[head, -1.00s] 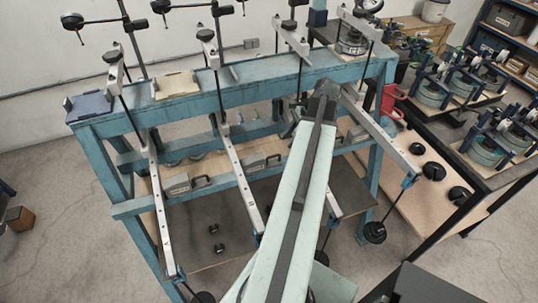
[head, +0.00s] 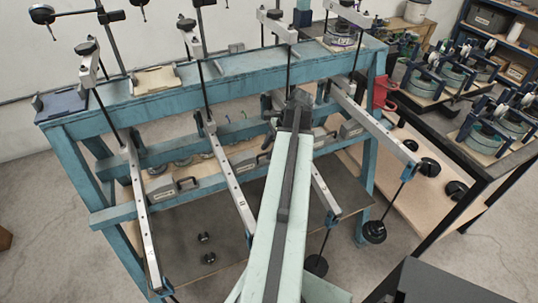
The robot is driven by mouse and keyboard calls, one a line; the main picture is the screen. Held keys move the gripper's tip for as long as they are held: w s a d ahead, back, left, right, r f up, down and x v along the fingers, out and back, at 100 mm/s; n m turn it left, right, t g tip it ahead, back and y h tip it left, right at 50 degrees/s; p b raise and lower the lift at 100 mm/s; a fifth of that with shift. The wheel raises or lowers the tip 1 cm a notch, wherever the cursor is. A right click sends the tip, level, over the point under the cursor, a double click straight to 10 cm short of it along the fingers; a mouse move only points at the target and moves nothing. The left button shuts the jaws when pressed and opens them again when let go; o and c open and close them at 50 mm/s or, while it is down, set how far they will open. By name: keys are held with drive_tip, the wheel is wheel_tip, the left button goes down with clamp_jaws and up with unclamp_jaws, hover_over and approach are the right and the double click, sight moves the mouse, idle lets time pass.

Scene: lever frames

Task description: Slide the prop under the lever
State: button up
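Several pale metal levers hang out from a blue steel frame (head: 215,93), sloping down toward me. They include a left lever (head: 143,215), a middle lever (head: 232,185), one partly behind my arm (head: 324,190), and a right lever (head: 375,125). Grey blocks with black handles sit on the lower rail: a left block (head: 160,190), a middle block (head: 243,163) and a right block (head: 352,128). I cannot tell which of these, if any, is the prop. My gripper (head: 282,118) is at the frame near the middle block, its fingers too small and dark to read.
Black weights hang at lever ends, such as one (head: 374,231) at the right. A dark lower shelf (head: 200,235) holds two small black knobs. A dark-framed bench (head: 470,150) with several blue-green devices stands at the right. Bare concrete floor (head: 50,220) lies left.

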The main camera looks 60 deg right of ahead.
drive_tip(key=shift+c, duration=0.3)
clamp_jaws()
idle(1.1)
